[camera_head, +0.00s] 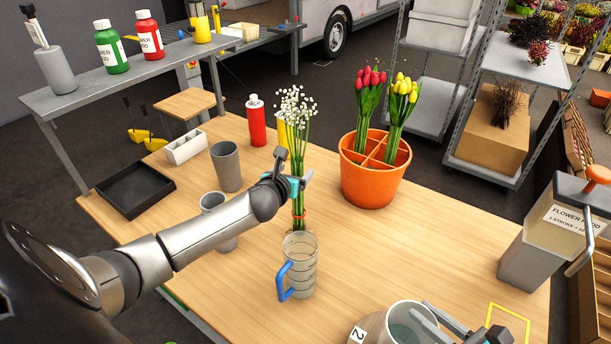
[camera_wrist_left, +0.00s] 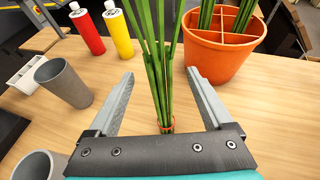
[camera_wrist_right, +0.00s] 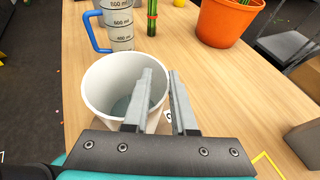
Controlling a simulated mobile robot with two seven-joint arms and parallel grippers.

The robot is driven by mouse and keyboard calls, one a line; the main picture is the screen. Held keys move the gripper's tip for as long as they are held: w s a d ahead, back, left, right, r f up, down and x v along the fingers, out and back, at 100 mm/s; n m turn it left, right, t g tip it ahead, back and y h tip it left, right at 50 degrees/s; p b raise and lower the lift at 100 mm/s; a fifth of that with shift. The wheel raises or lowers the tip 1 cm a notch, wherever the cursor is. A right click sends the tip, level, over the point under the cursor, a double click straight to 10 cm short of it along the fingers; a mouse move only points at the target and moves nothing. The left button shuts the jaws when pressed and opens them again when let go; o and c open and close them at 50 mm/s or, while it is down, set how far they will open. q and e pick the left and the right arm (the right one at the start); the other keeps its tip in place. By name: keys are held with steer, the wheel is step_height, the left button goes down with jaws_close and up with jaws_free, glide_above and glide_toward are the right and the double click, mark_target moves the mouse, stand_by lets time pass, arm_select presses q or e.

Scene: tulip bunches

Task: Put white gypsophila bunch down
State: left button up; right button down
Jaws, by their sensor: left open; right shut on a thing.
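The white gypsophila bunch (camera_head: 297,108) stands upright on the table, its green stems tied by an orange band near the bottom. Its stems also show in the left wrist view (camera_wrist_left: 160,70) and the right wrist view (camera_wrist_right: 152,18). My left gripper (camera_head: 294,184) is open, with one finger on each side of the stems and gaps between. My right gripper (camera_head: 448,326) is shut on the rim of a white pot (camera_wrist_right: 100,85), with one finger inside it. In the head view, the measuring jug may hide the foot of the bunch.
A clear measuring jug (camera_head: 300,272) with a blue handle stands just in front of the bunch. An orange divided pot (camera_head: 372,187) with red and yellow tulips is to the right. Grey cups (camera_head: 227,167) and a black tray (camera_head: 135,190) are to the left. A dispenser (camera_head: 545,240) stands at the right edge.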

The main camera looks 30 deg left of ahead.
arm_select(q)
steer(key=shift+x, duration=1.55)
jaws_close()
